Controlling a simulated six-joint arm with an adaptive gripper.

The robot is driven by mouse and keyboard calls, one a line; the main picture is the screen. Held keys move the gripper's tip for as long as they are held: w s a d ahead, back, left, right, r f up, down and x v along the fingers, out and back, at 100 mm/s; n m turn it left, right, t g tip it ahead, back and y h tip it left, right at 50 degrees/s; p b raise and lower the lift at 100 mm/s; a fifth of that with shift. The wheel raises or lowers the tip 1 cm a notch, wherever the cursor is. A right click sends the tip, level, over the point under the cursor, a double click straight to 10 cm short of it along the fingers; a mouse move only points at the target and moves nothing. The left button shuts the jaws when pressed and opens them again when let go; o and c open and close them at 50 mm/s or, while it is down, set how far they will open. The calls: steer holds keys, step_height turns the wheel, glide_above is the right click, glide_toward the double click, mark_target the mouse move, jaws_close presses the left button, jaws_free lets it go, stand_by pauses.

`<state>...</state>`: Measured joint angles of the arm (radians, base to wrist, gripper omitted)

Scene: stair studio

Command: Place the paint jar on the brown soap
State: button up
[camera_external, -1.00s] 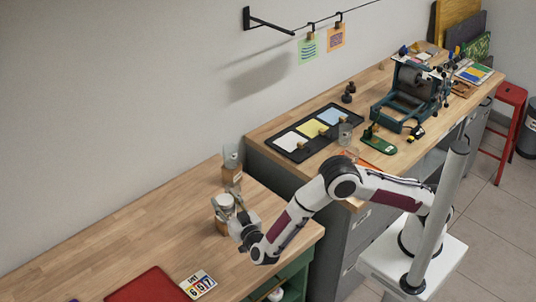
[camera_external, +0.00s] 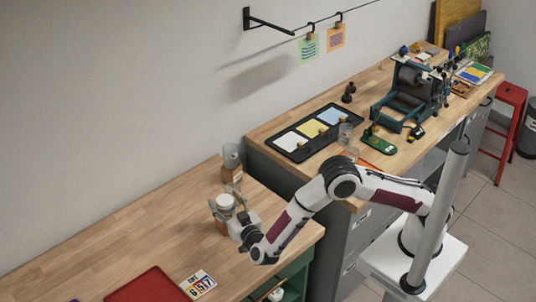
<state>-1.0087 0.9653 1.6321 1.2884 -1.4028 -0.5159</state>
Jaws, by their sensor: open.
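A pale, round paint jar (camera_external: 225,201) stands upright at the back of the near wooden worktop. A brown block, which looks like the brown soap (camera_external: 221,227), shows directly below it, and the jar appears to rest on it. The contact between them is partly hidden by my gripper. My gripper (camera_external: 227,208) is open, with its fingers on either side of the jar. It reaches in from the right, low over the worktop. Whether a finger still touches the jar is too small to tell.
A clear glass vessel (camera_external: 231,156) with a brown item (camera_external: 232,175) at its foot stands just behind. A red flat item (camera_external: 148,286) and a number card (camera_external: 198,284) lie at the front. The worktop's left side is clear. A higher bench (camera_external: 270,127) adjoins on the right.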

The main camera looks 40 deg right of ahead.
steer(key=v, duration=1.2)
steer(key=shift+r, duration=0.1)
stand_by(0.6)
steer(key=w+d+r+g+y, duration=0.25)
steer(key=w+r+y, duration=0.25)
steer(key=w+r, duration=0.6)
steer(key=s+d+r+n+g+y, duration=0.1)
steer(key=d+r+n+g+y, duration=0.2)
steer(key=d+r, duration=0.6)
steer(key=s+d+f+g+h, duration=0.2)
steer(key=s+d+f+g, duration=0.1)
steer(key=s+d, duration=1.2)
steer(key=s+d+f+g+h, duration=0.2)
steer(key=s+d+f+g, duration=0.1)
steer(key=s+d, duration=1.3)
steer(key=shift+d+f, duration=0.4)
steer(key=shift+d, duration=0.05)
steer(key=shift+s+g, duration=0.15)
steer(key=shift+g, duration=0.1)
